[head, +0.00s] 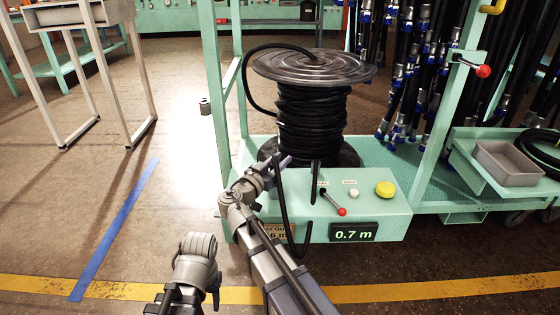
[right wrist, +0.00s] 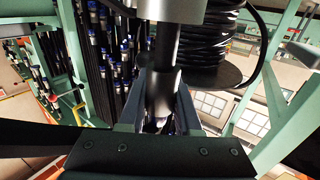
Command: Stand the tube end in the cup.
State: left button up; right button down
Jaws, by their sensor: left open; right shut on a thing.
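A black tube (head: 283,205) hangs in a loop beside the front of the green machine. My right gripper (head: 282,160) is in front of the reel and shut on the tube. In the right wrist view, its jaws hold a dark upright cylinder, the tube end (right wrist: 161,92), with a paler tip low between the fingers. A small grey cup-like fitting (head: 205,106) is left of the green post, apart from my right gripper; whether it is the cup I cannot tell. My left gripper (head: 199,246) is low in the head view, empty and away from the tube; its fingers are hard to see.
The hose reel (head: 313,115) stands on the green machine, with a red-knobbed lever (head: 333,202), a yellow button (head: 385,188) and a display reading 0.7 m (head: 353,232). Hanging hoses and a grey tray (head: 507,163) are at right.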

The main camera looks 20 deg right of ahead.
pick_arm(q)
jog(key=shift+f+b, duration=0.95)
jog(key=shift+f, duration=0.1)
pick_arm(e)
jog(key=shift+f, duration=1.05)
pick_arm(q)
jog(key=shift+r, duration=0.1)
pick_arm(e)
jog(key=c, duration=0.5)
grip_release()
jog(key=shift+s, duration=0.1)
